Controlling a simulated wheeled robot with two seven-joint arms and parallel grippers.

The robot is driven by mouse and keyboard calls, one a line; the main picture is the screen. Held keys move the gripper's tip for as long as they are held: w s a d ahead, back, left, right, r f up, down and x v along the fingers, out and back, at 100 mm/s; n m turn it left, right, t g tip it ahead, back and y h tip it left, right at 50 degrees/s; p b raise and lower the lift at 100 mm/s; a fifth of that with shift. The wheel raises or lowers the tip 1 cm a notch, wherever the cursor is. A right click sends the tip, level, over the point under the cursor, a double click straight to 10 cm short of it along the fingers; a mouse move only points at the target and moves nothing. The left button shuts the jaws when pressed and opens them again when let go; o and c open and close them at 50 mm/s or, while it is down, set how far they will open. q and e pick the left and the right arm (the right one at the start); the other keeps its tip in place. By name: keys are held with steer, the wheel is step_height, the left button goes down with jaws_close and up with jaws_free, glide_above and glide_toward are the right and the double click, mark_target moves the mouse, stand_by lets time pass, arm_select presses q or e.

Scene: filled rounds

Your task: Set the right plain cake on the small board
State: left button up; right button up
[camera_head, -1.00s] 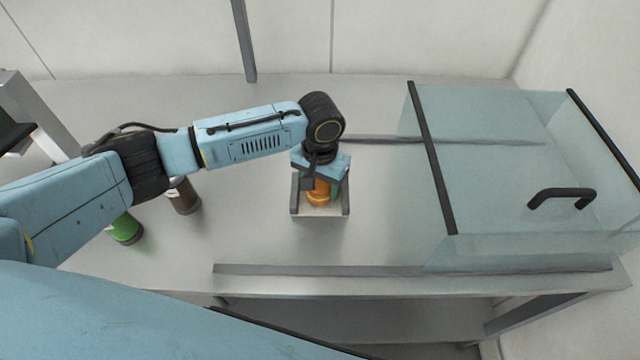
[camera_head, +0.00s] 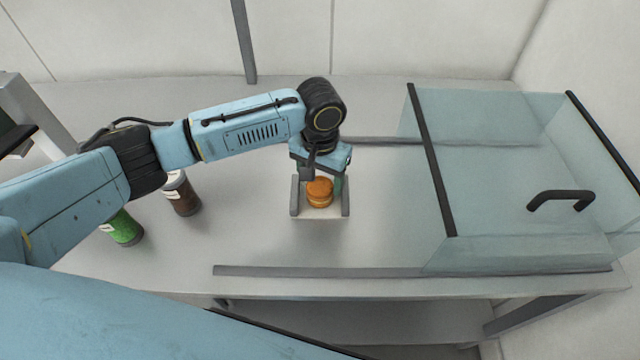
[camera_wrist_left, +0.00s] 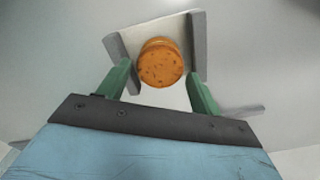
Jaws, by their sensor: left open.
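One round orange-brown cake (camera_head: 320,192) sits on the small board (camera_head: 320,213), a pale board with a grey rail on its left and right sides. In the left wrist view the cake (camera_wrist_left: 160,64) lies between the two rails, on the bare pale board (camera_wrist_left: 128,40). My left gripper (camera_head: 324,176) is just behind the cake. In the left wrist view its green fingers (camera_wrist_left: 160,82) are apart, with the cake just beyond and between the tips and clear of both. My right gripper does not show.
A jar with green contents (camera_head: 124,230) and a jar with brown contents (camera_head: 182,195) stand left of the board, below my left arm. A clear case (camera_head: 500,180) with a black handle (camera_head: 562,198) covers the table's right side. A grey rail (camera_head: 330,271) runs along the front.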

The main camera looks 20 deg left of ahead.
mark_target(320, 185)
arm_select(q)
step_height(320, 185, up, 9)
steer(key=shift+f, duration=0.15)
